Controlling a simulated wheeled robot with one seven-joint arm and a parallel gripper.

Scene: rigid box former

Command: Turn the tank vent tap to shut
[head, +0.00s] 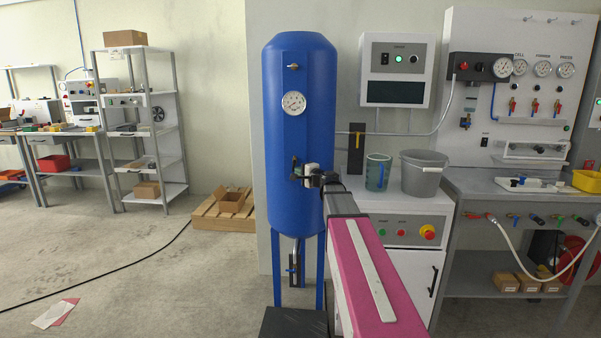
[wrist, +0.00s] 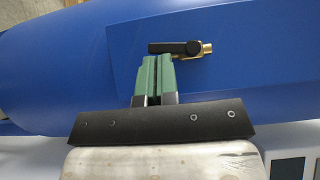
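The blue tank (head: 290,200) stands upright at the centre of the head view. A brass tap with a black lever (wrist: 175,47) is on its flat front panel in the wrist view, the lever lying sideways across the picture. In the head view this black-handled tap (head: 295,166) is partly behind my gripper (head: 304,174). In the wrist view my gripper (wrist: 157,60) has its green fingers together with only a thin line between them. Their tips are at the lever's lower edge. I cannot tell whether they touch it. Nothing shows between the fingers.
A gauge (head: 293,103) and a small brass fitting (head: 292,66) are higher on the tank. A blue-handled tap (head: 293,268) is below it. A cabinet at right carries a jug (head: 377,172) and a grey bucket (head: 423,173).

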